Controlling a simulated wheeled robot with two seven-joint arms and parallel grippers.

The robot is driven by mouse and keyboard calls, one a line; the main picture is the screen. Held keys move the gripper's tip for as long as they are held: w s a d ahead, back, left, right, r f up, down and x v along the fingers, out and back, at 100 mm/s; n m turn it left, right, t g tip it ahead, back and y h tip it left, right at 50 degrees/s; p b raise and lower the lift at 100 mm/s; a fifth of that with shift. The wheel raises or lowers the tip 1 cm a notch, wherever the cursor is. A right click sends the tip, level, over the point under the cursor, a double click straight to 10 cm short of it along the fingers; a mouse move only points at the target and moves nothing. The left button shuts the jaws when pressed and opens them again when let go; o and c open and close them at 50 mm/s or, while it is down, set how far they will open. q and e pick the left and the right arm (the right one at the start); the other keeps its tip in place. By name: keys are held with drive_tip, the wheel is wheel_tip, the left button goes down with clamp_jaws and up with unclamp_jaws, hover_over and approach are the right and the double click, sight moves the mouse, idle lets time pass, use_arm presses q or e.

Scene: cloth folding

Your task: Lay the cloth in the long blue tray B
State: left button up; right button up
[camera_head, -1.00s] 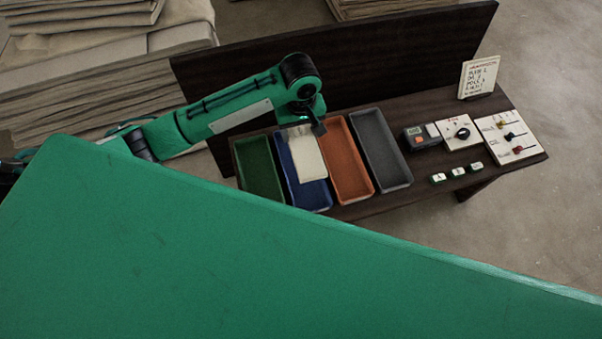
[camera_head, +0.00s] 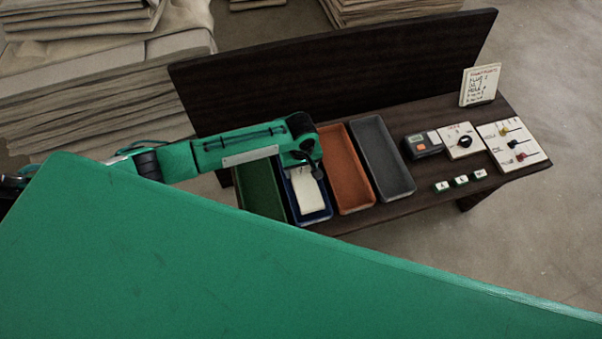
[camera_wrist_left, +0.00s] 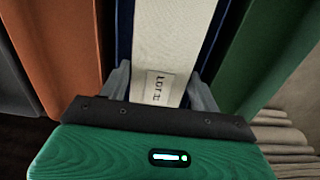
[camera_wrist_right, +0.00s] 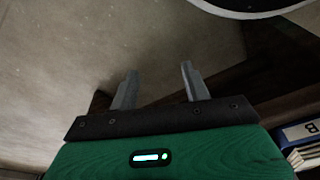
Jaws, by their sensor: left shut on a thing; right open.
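The cloth (camera_head: 309,200) is a cream strip over the blue tray (camera_head: 318,217), toward its near end. My left gripper (camera_head: 314,172) is shut on the cloth. In the left wrist view the cloth (camera_wrist_left: 172,38) runs away from between the fingers (camera_wrist_left: 160,88), with a printed label at the gripped end. Dark blue tray (camera_wrist_left: 124,35) shows along both sides of it. I cannot tell whether the cloth touches the tray floor. My arm hides the tray's far end. My right gripper (camera_wrist_right: 158,84) is open and empty, seen only in its wrist view.
A green tray (camera_head: 262,192) stands left of the blue one; an orange tray (camera_head: 346,170) and a grey tray (camera_head: 383,160) stand right. A dark back panel (camera_head: 330,75) rises behind. Control boxes (camera_head: 424,145), switch panels (camera_head: 511,143) and a note card (camera_head: 480,85) are farther right.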

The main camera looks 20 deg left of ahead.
sight(301, 170)
use_arm(q)
wheel_tip(301, 170, down, 3)
drive_tip(key=shift+f, duration=0.2)
use_arm(e)
drive_tip(key=shift+w+r, duration=0.15)
drive_tip(key=shift+r, duration=0.5)
use_arm(q)
drive_tip(key=o, duration=0.8)
drive_tip(key=shift+f, duration=0.1)
drive_tip(key=shift+c, duration=0.2)
use_arm(e)
drive_tip(key=shift+f, duration=0.1)
